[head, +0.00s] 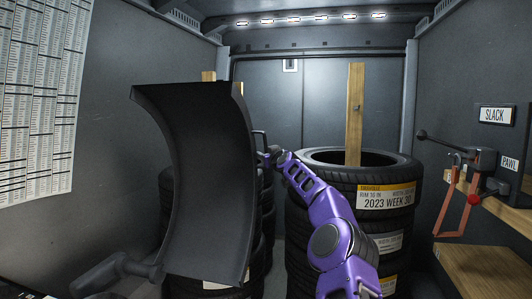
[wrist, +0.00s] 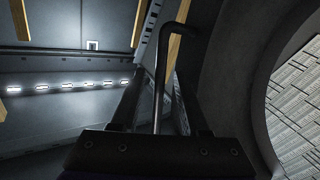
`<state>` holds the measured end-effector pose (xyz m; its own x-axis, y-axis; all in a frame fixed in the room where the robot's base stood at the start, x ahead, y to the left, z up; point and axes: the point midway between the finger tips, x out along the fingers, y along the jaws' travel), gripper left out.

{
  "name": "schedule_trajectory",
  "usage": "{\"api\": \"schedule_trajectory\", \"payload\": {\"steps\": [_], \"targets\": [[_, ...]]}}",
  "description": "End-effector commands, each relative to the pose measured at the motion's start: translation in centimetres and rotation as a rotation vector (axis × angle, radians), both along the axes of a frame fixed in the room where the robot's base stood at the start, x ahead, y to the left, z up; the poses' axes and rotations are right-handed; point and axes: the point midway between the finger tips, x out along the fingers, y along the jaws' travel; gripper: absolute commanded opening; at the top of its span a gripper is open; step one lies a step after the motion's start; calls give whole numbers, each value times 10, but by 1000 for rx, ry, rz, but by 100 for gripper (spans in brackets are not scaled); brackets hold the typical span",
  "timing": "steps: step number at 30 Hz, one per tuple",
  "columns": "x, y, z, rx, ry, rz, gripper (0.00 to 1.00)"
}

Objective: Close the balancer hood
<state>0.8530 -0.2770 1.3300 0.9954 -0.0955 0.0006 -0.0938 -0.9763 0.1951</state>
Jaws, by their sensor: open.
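The balancer hood (head: 200,180) is a dark curved panel standing raised at the left middle of the head view. Its dark curved side also shows at the right of the wrist view (wrist: 232,75). A thin bent handle (wrist: 161,75) runs from the hood down between the fingers of my gripper (wrist: 158,88). My gripper (head: 268,155) is at the hood's right edge, open, with a finger on each side of the handle. Whether either finger touches the handle I cannot tell. The rest of the balancer is mostly out of view or hidden behind the hood.
Stacked tyres (head: 375,200) with labels stand right behind my arm; more stand partly hidden behind the hood. A wooden post (head: 355,115) rises from the right stack. A red-handled tool (head: 472,198) hangs by a wooden shelf (head: 485,268) at right. A printed chart (head: 38,95) covers the left wall.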

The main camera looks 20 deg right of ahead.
Motion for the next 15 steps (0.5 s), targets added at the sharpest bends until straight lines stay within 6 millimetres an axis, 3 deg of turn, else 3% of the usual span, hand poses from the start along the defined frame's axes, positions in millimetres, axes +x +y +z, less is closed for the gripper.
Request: {"api": "schedule_trajectory", "payload": {"steps": [5,12,15], "targets": [[0,0,0,0,0,0,45],[0,0,0,0,0,0,3],[0,0,0,0,0,0,0]]}}
